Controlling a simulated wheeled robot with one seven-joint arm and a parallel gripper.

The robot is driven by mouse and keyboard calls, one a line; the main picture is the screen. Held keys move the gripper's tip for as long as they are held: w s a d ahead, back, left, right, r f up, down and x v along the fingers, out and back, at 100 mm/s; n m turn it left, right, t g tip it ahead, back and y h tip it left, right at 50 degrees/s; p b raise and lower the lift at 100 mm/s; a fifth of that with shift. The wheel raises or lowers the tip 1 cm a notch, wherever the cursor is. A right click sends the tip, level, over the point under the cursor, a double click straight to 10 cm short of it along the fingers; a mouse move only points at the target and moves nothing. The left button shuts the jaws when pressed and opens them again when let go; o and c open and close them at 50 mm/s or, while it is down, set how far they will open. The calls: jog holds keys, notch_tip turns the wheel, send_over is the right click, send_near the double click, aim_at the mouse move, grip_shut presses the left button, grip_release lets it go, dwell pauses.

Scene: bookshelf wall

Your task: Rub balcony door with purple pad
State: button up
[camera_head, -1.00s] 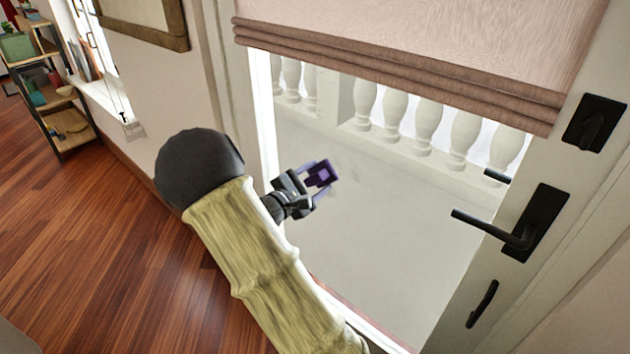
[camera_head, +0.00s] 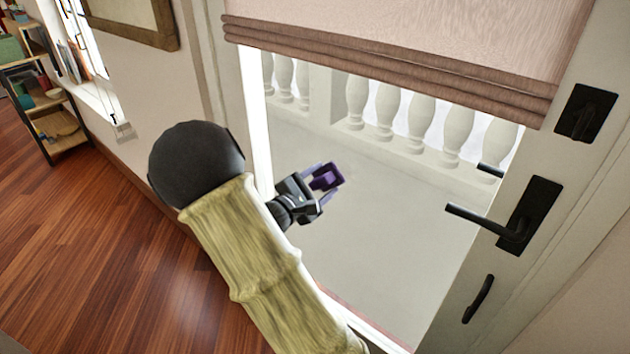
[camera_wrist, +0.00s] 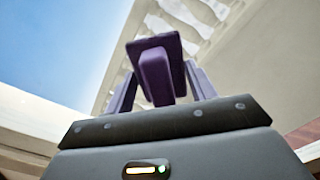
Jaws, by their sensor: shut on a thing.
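The purple pad (camera_head: 326,178) is held between the fingers of my gripper (camera_head: 322,186), which is shut on it. In the wrist view the pad (camera_wrist: 155,68) stands out beyond the fingertips, with its flat face outward. The balcony door (camera_head: 490,270) has a white frame, a large glass pane and a black lever handle (camera_head: 512,228). My gripper is in front of the pane, toward its left side. I cannot tell whether the pad touches the glass.
A folded pinkish blind (camera_head: 400,75) covers the upper pane. A white balustrade (camera_head: 410,120) shows beyond the glass. A wooden shelf (camera_head: 55,110) stands at the far left beside a window. The wood floor (camera_head: 90,240) at the left is clear.

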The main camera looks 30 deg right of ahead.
aim_at(340, 185)
dwell(0.3)
jog(key=shift+s+d+b, duration=0.3)
jog(key=shift+s+d, duration=0.1)
jog(key=shift+s, duration=0.5)
jog(key=shift+s+d+b, duration=0.3)
jog(key=shift+s+d, duration=0.1)
jog(key=shift+s, duration=0.45)
jog(key=shift+s, duration=0.1)
jog(key=shift+s+d+b, duration=0.35)
jog(key=shift+s, duration=0.55)
jog(key=shift+s+d+b, duration=0.3)
jog(key=shift+s, duration=0.6)
jog(key=shift+r, duration=0.1)
jog(key=shift+a+r+p, duration=0.2)
jog(key=shift+r+p, duration=0.75)
jog(key=shift+r, duration=0.05)
jog(key=shift+w, duration=0.1)
